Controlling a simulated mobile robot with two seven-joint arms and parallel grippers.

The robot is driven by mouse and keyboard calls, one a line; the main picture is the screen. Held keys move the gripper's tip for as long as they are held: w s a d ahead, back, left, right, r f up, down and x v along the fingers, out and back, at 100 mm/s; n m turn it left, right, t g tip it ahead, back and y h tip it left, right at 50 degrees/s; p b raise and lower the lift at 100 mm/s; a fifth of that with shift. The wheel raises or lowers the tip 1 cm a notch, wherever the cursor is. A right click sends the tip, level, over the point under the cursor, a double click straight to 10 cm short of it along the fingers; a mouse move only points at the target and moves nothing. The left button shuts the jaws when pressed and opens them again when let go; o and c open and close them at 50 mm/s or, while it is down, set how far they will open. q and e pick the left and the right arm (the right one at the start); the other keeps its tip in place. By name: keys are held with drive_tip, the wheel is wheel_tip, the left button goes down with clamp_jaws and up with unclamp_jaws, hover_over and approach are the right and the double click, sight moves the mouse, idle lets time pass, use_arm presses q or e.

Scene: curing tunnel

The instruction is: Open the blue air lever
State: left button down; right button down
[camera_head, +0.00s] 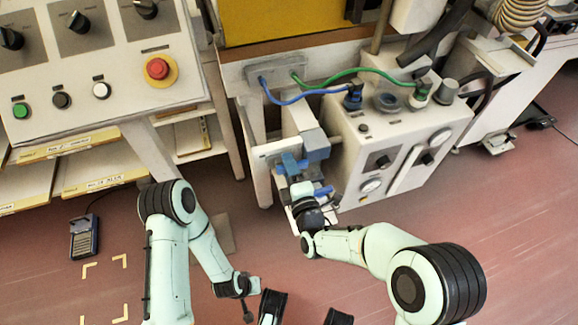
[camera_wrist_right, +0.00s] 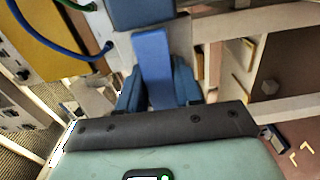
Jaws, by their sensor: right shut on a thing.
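The blue air lever (camera_head: 290,163) is at the left side of the white machine, beside a grey-blue block (camera_head: 315,146). In the right wrist view the lever (camera_wrist_right: 152,62) is a flat bright blue bar coming down from a darker blue block (camera_wrist_right: 140,12). My right gripper (camera_head: 297,177) is at the lever. Its dark blue fingers (camera_wrist_right: 158,88) stand on both sides of the bar, shut on it. The fingertips are partly hidden behind the lever. My left gripper (camera_head: 246,288) is low in the head view, over the floor, away from the lever; its finger opening is unclear.
The white machine (camera_head: 402,140) with dials and blue and green hoses stands right of the lever. A control panel (camera_head: 95,60) with a red button (camera_head: 158,69) is at upper left, above shelves. A small dark device (camera_head: 84,237) lies on the floor. Floor at lower left is mostly free.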

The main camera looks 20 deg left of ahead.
use_arm(q)
drive_tip(key=shift+w+r, duration=0.1)
drive_tip(key=shift+w, duration=0.05)
use_arm(e)
drive_tip(key=shift+n, duration=0.3)
drive_tip(key=c, duration=0.8)
unclamp_jaws()
drive_tip(key=shift+r, duration=0.1)
drive_tip(key=shift+c, duration=0.2)
drive_tip(key=shift+d, duration=0.1)
use_arm(q)
drive_tip(key=shift+t, duration=0.6)
drive_tip(key=w+r, duration=0.1)
drive_tip(key=w+r+p, duration=0.1)
drive_tip(key=w+r, duration=0.1)
drive_tip(key=shift+d+p, duration=0.25)
drive_tip(key=shift+p, duration=0.1)
use_arm(e)
drive_tip(key=v, duration=1.3)
drive_tip(key=shift+s, duration=0.2)
drive_tip(key=shift+d, duration=0.1)
